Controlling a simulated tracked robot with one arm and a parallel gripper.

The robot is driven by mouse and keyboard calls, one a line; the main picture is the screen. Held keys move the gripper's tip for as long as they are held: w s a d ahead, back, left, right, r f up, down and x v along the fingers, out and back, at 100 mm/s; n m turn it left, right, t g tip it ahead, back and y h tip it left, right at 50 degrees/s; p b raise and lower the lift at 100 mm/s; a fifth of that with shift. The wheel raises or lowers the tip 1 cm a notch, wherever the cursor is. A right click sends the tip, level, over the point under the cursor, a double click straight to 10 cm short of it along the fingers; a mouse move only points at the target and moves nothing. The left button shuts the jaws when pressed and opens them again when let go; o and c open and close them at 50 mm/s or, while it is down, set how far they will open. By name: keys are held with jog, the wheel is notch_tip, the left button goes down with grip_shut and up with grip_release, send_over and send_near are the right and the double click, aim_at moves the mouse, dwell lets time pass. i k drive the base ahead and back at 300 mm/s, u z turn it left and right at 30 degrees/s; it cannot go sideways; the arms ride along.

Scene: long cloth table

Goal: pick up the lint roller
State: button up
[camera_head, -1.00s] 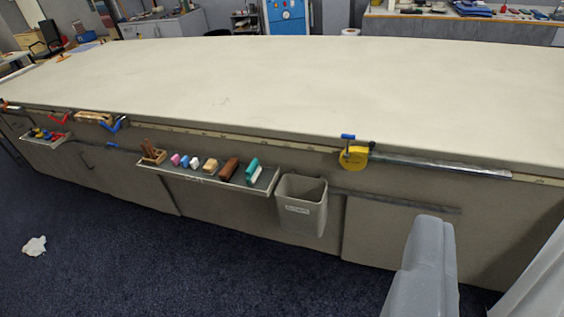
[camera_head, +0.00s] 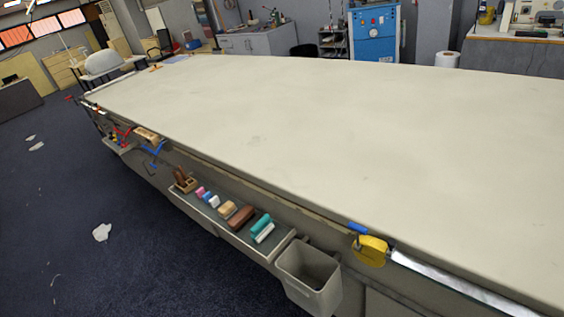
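I cannot pick out the lint roller for certain. A teal-and-white item (camera_head: 262,228) lies at the right end of a row of small things on the narrow tray (camera_head: 285,240) along the table's front side. It is too small to tell whether it is a lint roller. My gripper is not in view.
White scrap (camera_head: 102,232) lies on the blue carpet, which is otherwise largely clear at left.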

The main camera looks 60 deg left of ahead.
aim_at(262, 228)
jog(key=u, duration=0.45)
jog(key=i, duration=1.05)
jog(key=u, duration=1.05)
jog(key=i, duration=0.4)
jog(key=u, duration=0.15)
jog(key=k, duration=0.8)
jog(key=u, duration=0.2)
jog(key=i, duration=0.8)
jog(key=z, duration=0.05)
